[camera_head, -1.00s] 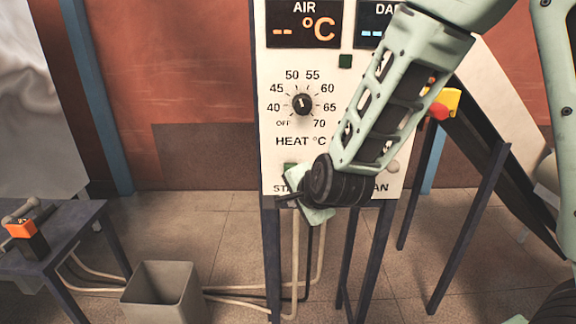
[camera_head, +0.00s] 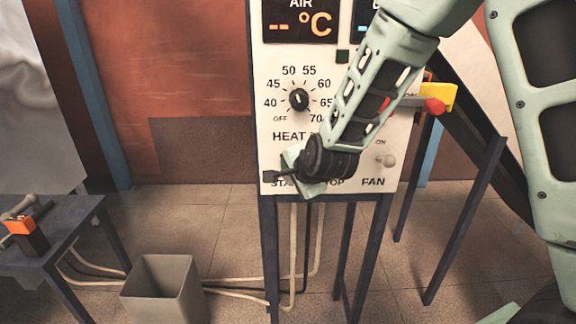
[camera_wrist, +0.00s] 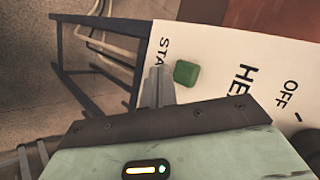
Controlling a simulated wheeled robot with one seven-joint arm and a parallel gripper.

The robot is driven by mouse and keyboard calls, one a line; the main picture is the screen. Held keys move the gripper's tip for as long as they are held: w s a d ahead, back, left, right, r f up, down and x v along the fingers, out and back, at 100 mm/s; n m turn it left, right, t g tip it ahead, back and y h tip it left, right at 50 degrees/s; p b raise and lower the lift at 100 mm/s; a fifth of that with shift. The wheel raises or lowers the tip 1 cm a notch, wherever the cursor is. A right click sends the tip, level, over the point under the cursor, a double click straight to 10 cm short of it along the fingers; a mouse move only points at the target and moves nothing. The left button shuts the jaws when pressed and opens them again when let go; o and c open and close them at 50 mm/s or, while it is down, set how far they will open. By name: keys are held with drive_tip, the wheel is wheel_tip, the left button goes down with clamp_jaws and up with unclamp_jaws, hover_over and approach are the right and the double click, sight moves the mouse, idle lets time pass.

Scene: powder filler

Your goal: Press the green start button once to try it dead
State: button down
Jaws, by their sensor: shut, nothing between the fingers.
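The green start button (camera_wrist: 186,73) sits on the white control panel (camera_wrist: 215,45), beside the partly covered "STA..." lettering, in the wrist view. My gripper (camera_wrist: 158,85) is shut and empty, and its fingertips appear just beside the button. I cannot tell whether they touch the panel. In the head view my gripper (camera_head: 270,176) is at the lower left of the panel (camera_head: 272,100), just above the "START" label. The gripper and wrist hide the start button there, and they cover part of the "STOP" label.
The heat dial (camera_head: 298,99) is above the gripper, and the fan switch (camera_head: 386,160) is to its right. A red button on a yellow box (camera_head: 436,104) juts out at the panel's right. A grey bin (camera_head: 160,290) and a small table (camera_head: 60,225) stand at the lower left.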

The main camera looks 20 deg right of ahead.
drive_tip(key=shift+w+d, duration=0.25)
drive_tip(key=shift+w, duration=0.4)
drive_tip(key=shift+w+d, duration=0.2)
drive_tip(key=shift+w, duration=0.45)
idle(1.1)
drive_tip(key=shift+w+d+b, duration=0.1)
drive_tip(key=shift+w+b, duration=0.3)
drive_tip(key=shift+w+d, duration=0.2)
drive_tip(key=shift+w, duration=0.35)
idle(0.6)
drive_tip(key=shift+s, duration=0.15)
idle(0.3)
drive_tip(key=shift+s+a+b, duration=0.3)
drive_tip(key=shift+s, duration=0.5)
drive_tip(key=shift+s, duration=0.1)
drive_tip(key=shift+s+a+b, duration=0.1)
drive_tip(key=shift+s+a, duration=0.15)
drive_tip(key=shift+s, duration=0.5)
drive_tip(key=shift+s+a+b, duration=0.15)
drive_tip(key=shift+s+a, duration=0.15)
drive_tip(key=shift+s, duration=0.5)
drive_tip(key=shift+s+a+b, duration=0.1)
drive_tip(key=shift+s+a, duration=0.15)
drive_tip(key=shift+s, duration=0.5)
